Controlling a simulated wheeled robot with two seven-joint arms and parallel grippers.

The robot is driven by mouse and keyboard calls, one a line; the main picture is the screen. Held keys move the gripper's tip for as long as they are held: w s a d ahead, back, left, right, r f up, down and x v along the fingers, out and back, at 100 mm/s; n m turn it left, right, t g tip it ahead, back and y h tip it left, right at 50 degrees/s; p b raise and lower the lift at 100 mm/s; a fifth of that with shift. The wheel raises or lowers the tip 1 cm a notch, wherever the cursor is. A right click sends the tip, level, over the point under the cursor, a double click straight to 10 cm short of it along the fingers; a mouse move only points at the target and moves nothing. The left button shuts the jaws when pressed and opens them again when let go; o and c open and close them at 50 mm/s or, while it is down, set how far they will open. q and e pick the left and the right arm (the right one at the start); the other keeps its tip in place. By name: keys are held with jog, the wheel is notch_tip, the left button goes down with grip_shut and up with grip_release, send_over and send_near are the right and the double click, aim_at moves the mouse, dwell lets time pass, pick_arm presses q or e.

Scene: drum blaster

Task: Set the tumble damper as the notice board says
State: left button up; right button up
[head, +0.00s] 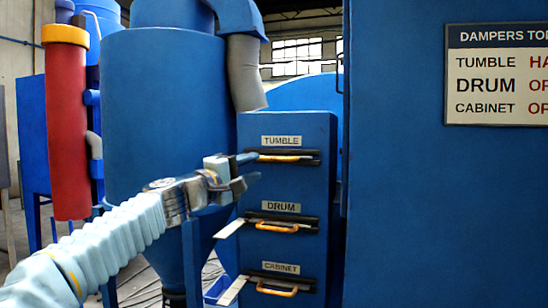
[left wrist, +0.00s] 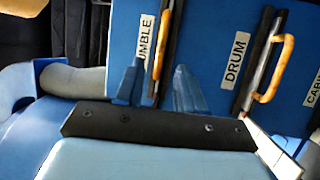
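The tumble damper's orange handle (head: 282,158) is on the top dark slot of the blue cabinet, under the TUMBLE label (head: 281,141). My left gripper (head: 256,167) is at the left end of this slot, its fingers apart. In the left wrist view, the tumble handle (left wrist: 159,52) appears between the fingers of my left gripper (left wrist: 160,66); contact cannot be told. No pale plate shows left of the tumble slot, where my gripper covers part of the view. The notice board (head: 497,75) reads TUMBLE "HA", DRUM and CABINET "OP", cut off at the right. My right gripper is not in view.
The drum damper (head: 278,227) and cabinet damper (head: 277,291) sit below, each with a pale plate jutting left. A large blue hopper (head: 155,110) stands close behind my left arm. A flat blue panel (head: 430,210) fills the right.

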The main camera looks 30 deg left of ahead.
aim_at(271, 160)
pick_arm(q)
jog(key=p+x, duration=0.2)
jog(key=x, duration=0.6)
jog(key=shift+w+d+f, duration=0.1)
jog(key=shift+w, duration=0.2)
grip_shut()
